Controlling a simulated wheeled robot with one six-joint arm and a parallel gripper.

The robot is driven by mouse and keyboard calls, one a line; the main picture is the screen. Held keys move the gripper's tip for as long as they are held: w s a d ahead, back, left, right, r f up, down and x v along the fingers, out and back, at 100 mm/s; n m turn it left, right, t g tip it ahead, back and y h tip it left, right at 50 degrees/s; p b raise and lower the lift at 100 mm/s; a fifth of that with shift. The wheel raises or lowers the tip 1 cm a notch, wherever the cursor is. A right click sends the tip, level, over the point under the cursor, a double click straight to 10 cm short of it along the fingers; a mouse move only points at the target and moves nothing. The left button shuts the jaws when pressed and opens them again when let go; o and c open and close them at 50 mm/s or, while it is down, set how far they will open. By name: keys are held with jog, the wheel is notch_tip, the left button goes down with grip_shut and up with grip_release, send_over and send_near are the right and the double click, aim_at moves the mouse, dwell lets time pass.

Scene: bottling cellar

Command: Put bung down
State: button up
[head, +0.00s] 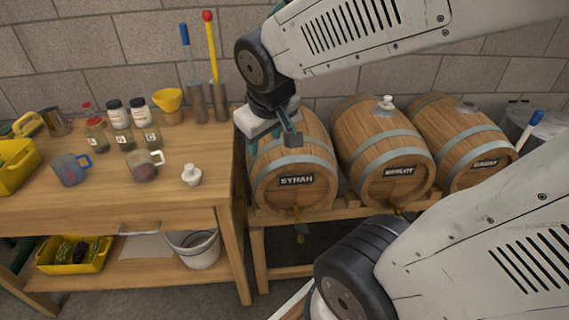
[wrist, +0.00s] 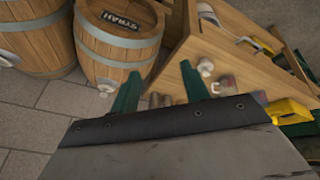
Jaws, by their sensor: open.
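A small white bung (head: 191,176) stands upright on the workbench (head: 190,207) near its right end. It also shows in the wrist view (wrist: 205,67), beyond the fingertips and apart from them. My gripper (head: 291,137) hangs in front of the upper part of the Syrah barrel (head: 297,181), to the right of the bench. In the wrist view its two green fingers are spread with nothing between them. Another white bung (head: 387,102) sits on top of the middle barrel (head: 378,150). The top of the Syrah barrel is largely hidden by my gripper.
Mugs (head: 145,164), jars (head: 118,114), a yellow funnel (head: 169,101) and a yellow tub (head: 17,163) stand on the bench. A third barrel (head: 465,140) shares the wooden rack. A white bucket (head: 195,248) and yellow tray (head: 75,256) sit on the lower shelf. The bench's front right is mostly clear.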

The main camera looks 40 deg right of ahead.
jog(key=s+a+r+g+y, duration=0.2)
jog(key=s+a, duration=0.3)
jog(key=s, duration=0.7)
jog(key=shift+a+r+g, duration=0.2)
jog(key=shift+r+g, duration=0.3)
jog(key=shift+g, duration=0.1)
jog(key=shift+w, duration=0.1)
